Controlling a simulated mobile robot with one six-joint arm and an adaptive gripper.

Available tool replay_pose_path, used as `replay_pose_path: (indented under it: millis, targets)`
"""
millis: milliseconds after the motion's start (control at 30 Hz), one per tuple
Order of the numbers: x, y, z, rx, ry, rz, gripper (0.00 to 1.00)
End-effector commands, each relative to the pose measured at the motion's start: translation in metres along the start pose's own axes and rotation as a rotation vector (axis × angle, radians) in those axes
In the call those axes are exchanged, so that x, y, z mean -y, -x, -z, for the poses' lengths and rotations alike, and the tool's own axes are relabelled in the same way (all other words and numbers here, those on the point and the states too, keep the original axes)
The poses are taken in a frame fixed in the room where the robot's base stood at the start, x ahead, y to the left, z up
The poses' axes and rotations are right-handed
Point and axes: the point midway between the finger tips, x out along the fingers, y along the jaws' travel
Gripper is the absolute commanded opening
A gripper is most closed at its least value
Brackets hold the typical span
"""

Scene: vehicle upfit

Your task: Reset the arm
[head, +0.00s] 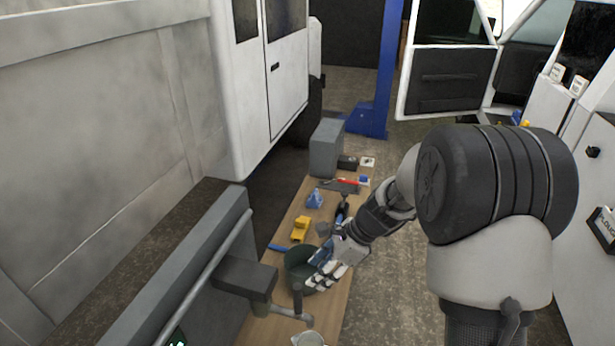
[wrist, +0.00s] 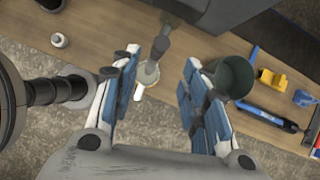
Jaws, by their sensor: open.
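My gripper (head: 322,276) hangs over the wooden bench in the head view, at the end of my arm, next to a dark green round bin. In the wrist view my gripper (wrist: 160,66) has its two blue-padded fingers spread wide apart. Nothing is held between them. A grey fixture with a round end (wrist: 148,73) shows in the gap, beyond the fingers. The bin (wrist: 234,76) lies just right of the right finger in the wrist view, and the fingers partly cover the bin (head: 297,258) in the head view.
The bench (head: 290,222) carries a yellow tool (head: 301,228), a blue item (head: 314,198) and a grey box (head: 326,147). A white van (head: 285,85) and a blue post (head: 385,80) are behind. The floor right of the bench is clear.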

Motion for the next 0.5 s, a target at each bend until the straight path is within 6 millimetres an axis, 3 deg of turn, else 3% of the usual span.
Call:
replay_pose_path:
  millis: [133, 267, 500]
  targets:
    - [-0.007, 0.002, 0.001, -0.014, 0.071, 0.009, 0.41]
    - [-0.03, 0.007, 0.006, -0.062, 0.276, 0.026, 0.41]
    - [-0.104, 0.013, 0.033, -0.221, 0.808, 0.04, 0.41]
